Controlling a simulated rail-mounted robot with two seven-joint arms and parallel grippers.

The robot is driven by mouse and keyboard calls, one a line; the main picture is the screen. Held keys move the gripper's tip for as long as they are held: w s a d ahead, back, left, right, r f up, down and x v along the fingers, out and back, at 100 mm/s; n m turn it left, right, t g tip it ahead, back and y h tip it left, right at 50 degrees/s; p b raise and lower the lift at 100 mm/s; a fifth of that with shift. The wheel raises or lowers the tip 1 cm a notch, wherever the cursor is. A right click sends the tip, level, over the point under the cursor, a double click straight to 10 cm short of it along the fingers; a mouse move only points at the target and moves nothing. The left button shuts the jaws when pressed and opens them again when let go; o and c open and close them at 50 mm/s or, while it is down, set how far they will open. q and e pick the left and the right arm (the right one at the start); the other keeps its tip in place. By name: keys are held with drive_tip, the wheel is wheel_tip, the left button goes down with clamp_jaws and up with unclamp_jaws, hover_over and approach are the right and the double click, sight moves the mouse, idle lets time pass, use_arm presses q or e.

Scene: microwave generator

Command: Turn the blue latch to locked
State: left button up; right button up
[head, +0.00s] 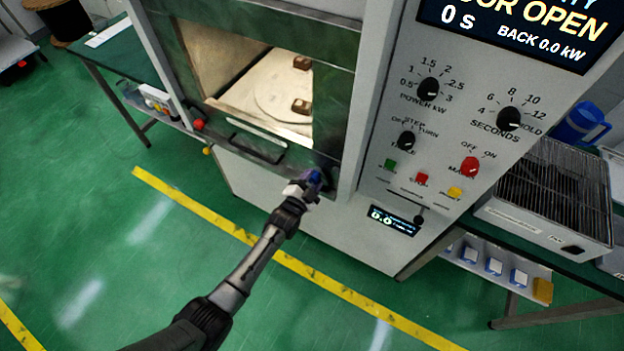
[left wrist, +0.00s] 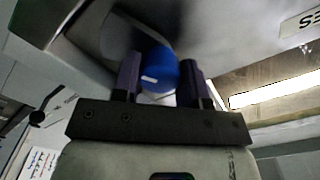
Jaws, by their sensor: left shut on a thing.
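The blue latch (left wrist: 158,72) shows between the two dark fingers of my left gripper (left wrist: 160,80) in the left wrist view. The fingers are closed on its sides. In the head view the left gripper (head: 304,188) is at the lower right corner of the microwave door frame, and it mostly hides the latch (head: 315,177). I cannot read the latch's locked or unlocked marks. The display (head: 520,28) on the machine reads "DOOR OPEN", partly cut off. My right gripper is in neither view.
The chamber window (head: 265,90) shows brown blocks on a pale round plate. A dark handle (head: 256,142) is left of the latch. The control panel (head: 450,120) with knobs and buttons stands to the right. A wire-topped tray (head: 550,195) is farther right. The green floor in front is clear.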

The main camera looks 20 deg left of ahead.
use_arm(q)
drive_tip(key=shift+c, duration=0.9)
drive_tip(key=shift+n, duration=0.3)
drive_tip(key=n, duration=1.3)
drive_tip(key=shift+n+b, duration=0.3)
drive_tip(key=shift+n, duration=0.1)
drive_tip(key=n, duration=0.2)
drive_tip(key=shift+a+n+b, duration=0.1)
drive_tip(key=shift+n+b, duration=0.2)
drive_tip(key=shift+n, duration=0.4)
